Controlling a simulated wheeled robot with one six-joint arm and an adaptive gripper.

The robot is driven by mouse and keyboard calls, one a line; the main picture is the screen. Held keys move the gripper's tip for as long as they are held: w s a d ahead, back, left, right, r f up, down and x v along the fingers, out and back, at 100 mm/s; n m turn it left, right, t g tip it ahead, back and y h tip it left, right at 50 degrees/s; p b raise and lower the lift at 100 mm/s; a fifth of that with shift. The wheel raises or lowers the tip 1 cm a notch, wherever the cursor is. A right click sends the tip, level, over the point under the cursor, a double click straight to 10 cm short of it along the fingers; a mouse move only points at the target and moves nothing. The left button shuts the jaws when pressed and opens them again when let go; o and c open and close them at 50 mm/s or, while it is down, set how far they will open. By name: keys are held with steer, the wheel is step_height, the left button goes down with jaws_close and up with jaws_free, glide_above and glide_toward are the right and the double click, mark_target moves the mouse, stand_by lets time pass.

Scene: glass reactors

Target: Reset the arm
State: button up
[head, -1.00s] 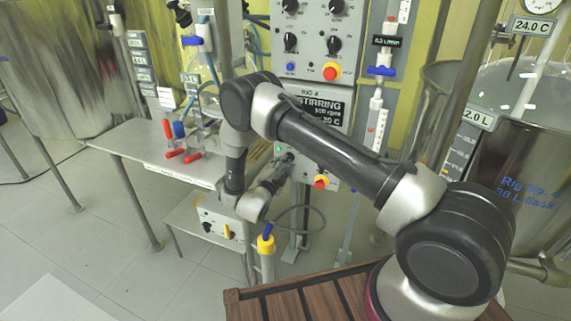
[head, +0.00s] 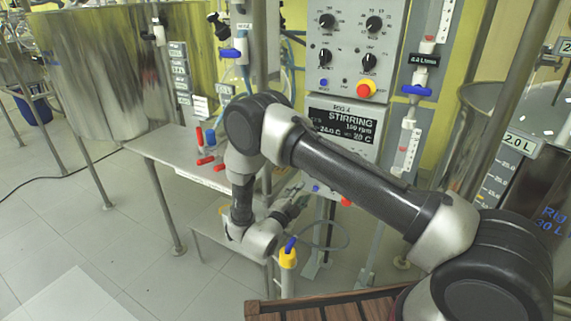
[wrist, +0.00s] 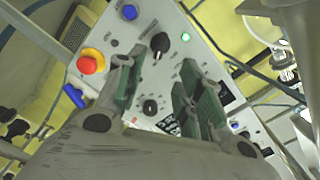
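My arm reaches out from the lower right of the head view, over the wooden slatted deck, with its elbow raised in front of the steel bench. My gripper (head: 296,192) is small in the head view, in front of the lower part of the grey control panel. In the wrist view my gripper (wrist: 160,92) shows two green-padded fingers spread apart, with nothing between them. Behind the fingers is a panel face (wrist: 125,30) with black knobs, a red-orange button on a yellow base (wrist: 90,62) and a lit green lamp (wrist: 186,37).
The control panel (head: 399,40) with a STIRRING display (head: 343,128) stands behind my arm. Red-handled valves (head: 206,160) sit on the steel bench (head: 158,143). A yellow-capped post (head: 288,258) stands close below my wrist. Glass and steel vessels flank both sides; floor is clear at lower left.

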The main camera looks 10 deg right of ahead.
step_height(320, 180, down, 9)
steer(key=a+n+g+y, duration=0.2)
steer(key=a+n+y, duration=0.1)
steer(key=n+y, duration=0.15)
steer(key=s+a+f+n+g+y, duration=0.2)
steer(key=s+a+n+g+y, duration=0.35)
steer(key=a+n, duration=0.2)
steer(key=s+d+r+n+g+y, duration=0.1)
steer(key=s+d+r+n+g, duration=0.15)
steer(key=r, duration=0.35)
steer(key=s+d+r+n+g+y, duration=0.1)
steer(key=s+r+n+g, duration=0.15)
steer(key=r, duration=0.35)
steer(key=s+d+r+n+g+y, duration=0.1)
steer(key=s+d+r+n+g, duration=0.1)
steer(key=s+r, duration=0.3)
steer(key=s+d+r+t, duration=0.1)
steer(key=s+d+r, duration=0.5)
steer(key=d+r, duration=0.3)
steer(key=s+d+r+t+h, duration=0.1)
steer(key=s+d+r+t, duration=0.1)
steer(key=s+d+r, duration=0.4)
steer(key=s+d+r+t+h, duration=0.1)
steer(key=s+d+r, duration=0.5)
steer(key=d+r, duration=0.6)
steer(key=v, duration=0.3)
steer(key=shift+w+r, duration=0.2)
steer(key=shift+r, duration=0.15)
